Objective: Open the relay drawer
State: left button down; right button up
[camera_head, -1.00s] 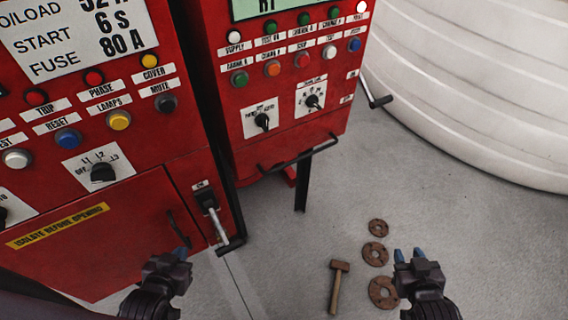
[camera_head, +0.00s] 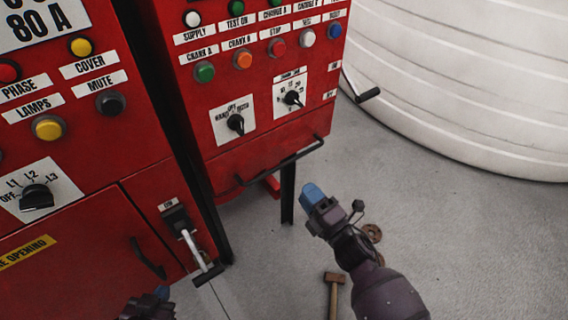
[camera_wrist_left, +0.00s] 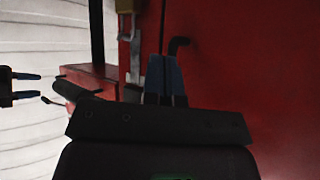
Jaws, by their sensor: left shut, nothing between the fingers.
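The right red cabinet carries a long black bar handle (camera_head: 282,162) along its lower front edge; this looks like the drawer's handle. My right gripper (camera_head: 312,192) is just below and right of that bar, apart from it as far as I can see. In the left wrist view the right gripper (camera_wrist_left: 26,86) shows two blue fingers parted, with nothing between them. My left gripper (camera_head: 162,292) is low in front of the left cabinet, partly cut off by the frame. In the left wrist view its blue fingers (camera_wrist_left: 165,80) are together and empty.
The left cabinet has a door with a small black handle (camera_head: 148,260) and a lever switch (camera_head: 190,245). A black leg (camera_head: 287,195) stands under the right cabinet. A hammer (camera_head: 333,290) and a rusty disc (camera_head: 372,232) lie on the floor. A white tank (camera_head: 470,90) stands at right.

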aim_at(284, 163)
jog(key=x, duration=1)
jog(key=shift+w+a+r, duration=0.1)
jog(key=shift+w+a, duration=0.1)
jog(key=shift+c, duration=0.2)
grip_shut()
